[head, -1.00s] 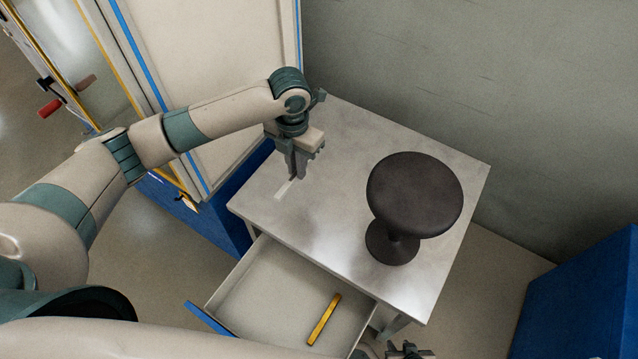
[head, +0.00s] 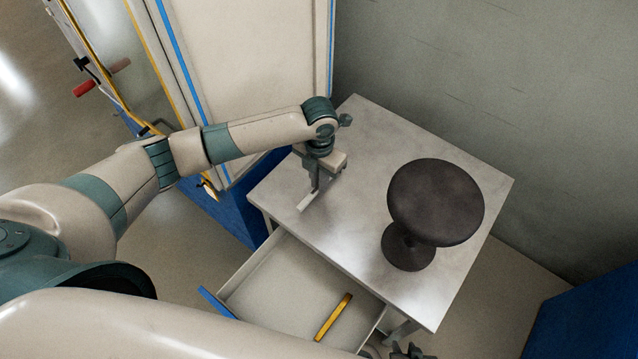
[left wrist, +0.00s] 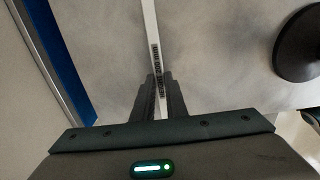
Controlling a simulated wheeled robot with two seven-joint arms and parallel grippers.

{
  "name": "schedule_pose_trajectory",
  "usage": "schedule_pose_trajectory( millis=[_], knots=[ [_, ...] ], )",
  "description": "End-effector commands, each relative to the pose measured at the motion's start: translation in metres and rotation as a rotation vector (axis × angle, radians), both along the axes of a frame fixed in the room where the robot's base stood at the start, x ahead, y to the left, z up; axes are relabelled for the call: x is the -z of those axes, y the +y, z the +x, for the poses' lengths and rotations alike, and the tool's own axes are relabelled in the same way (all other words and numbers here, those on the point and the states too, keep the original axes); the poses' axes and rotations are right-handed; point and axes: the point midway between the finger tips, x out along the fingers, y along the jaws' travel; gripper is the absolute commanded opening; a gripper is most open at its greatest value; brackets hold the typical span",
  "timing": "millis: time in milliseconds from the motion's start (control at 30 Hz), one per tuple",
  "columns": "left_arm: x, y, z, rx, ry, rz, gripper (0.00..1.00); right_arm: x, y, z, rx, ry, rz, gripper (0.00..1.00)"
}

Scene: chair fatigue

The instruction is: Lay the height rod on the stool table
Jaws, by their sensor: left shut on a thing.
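The height rod (head: 305,203) is a thin pale bar with dark printing on it in the left wrist view (left wrist: 151,28). My left gripper (head: 314,188) is shut on it and points down over the left part of the metal stool table (head: 345,232). The rod is at or just above the tabletop; I cannot tell whether it touches. The fingers hide part of the rod. My right gripper (head: 410,351) shows only partly at the bottom edge, by the table's front right leg, and its jaws are unclear.
A dark round stool (head: 436,203) stands on the table's right half. An open drawer (head: 262,290) below the front edge holds a yellow bar (head: 333,317). A cabinet (head: 255,70) stands left of the table, a wall behind. The tabletop between rod and stool is clear.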

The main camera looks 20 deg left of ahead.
Motion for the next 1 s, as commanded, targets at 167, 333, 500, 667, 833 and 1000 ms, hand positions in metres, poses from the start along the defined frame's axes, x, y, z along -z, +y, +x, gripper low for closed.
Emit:
schedule_pose_trajectory(
  millis=[167,333,500,667,833,1000],
  knots=[
    [0.016,0.0,0.0,0.0,0.0,0.0,0.0,0.0,0.001,-0.001,-0.002,-0.004,0.001,0.31],
    [0.017,0.0,0.0,0.001,-0.001,0.0,0.0,0.001,0.001,-0.002,-0.003,-0.002,0.001,0.31],
    [0.018,0.0,0.0,0.001,-0.001,0.0,0.0,0.002,0.001,-0.004,-0.003,0.001,0.001,0.31],
    [0.02,0.0,0.0,0.001,0.0,0.0,0.31,0.003,0.001,-0.007,-0.002,0.008,0.001,0.31],
    [0.02,0.0,0.0,0.001,0.0,0.0,0.31,0.003,0.0,-0.009,-0.001,0.01,0.001,0.31],
    [0.019,0.0,0.0,0.001,0.0,0.0,0.31,0.002,0.0,-0.009,-0.001,0.01,0.0,0.31]
  ],
)
